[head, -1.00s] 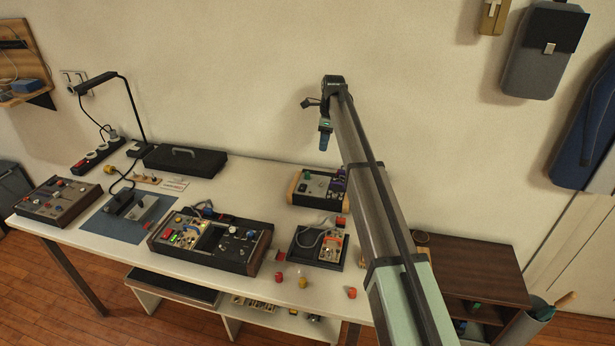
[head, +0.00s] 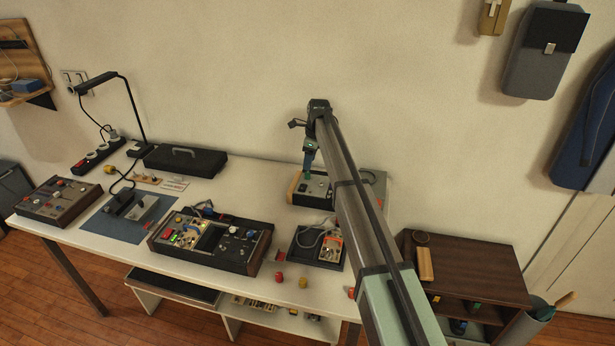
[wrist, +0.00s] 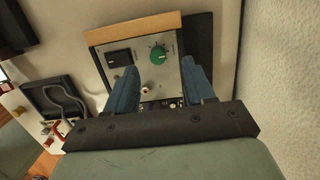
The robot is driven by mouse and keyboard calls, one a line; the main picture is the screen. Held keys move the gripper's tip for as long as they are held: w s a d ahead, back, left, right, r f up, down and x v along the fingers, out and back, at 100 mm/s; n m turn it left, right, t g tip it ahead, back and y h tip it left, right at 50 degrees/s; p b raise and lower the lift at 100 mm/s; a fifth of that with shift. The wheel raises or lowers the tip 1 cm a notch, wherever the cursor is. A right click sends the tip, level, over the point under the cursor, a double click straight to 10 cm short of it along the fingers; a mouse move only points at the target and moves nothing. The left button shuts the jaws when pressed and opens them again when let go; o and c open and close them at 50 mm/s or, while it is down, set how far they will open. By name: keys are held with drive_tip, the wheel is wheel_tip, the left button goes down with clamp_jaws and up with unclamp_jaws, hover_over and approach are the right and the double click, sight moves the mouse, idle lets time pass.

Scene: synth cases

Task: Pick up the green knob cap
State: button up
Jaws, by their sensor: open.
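The green knob cap (wrist: 157,53) sits on the pale face plate of a wood-sided device (wrist: 137,72), beside a dark rectangular part (wrist: 119,58). My gripper (wrist: 158,68) is open in the wrist view, with one blue finger on each side below the cap in the picture. Nothing is between the fingers. In the head view my gripper (head: 307,172) points down over the device (head: 315,196) at the back of the table. I cannot make out the cap clearly there.
The wall (wrist: 285,80) is close on the right in the wrist view. A dark tray (head: 318,247) and a larger console (head: 212,242) are in front. A black case (head: 185,159) lies left.

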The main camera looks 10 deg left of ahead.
sight(307, 173)
drive_tip(key=shift+s+a+f, duration=0.1)
drive_tip(key=shift+a+f, duration=0.05)
drive_tip(key=shift+f, duration=1.1)
drive_tip(key=shift+s+a+f, duration=0.1)
drive_tip(key=shift+f, duration=1.15)
clamp_jaws()
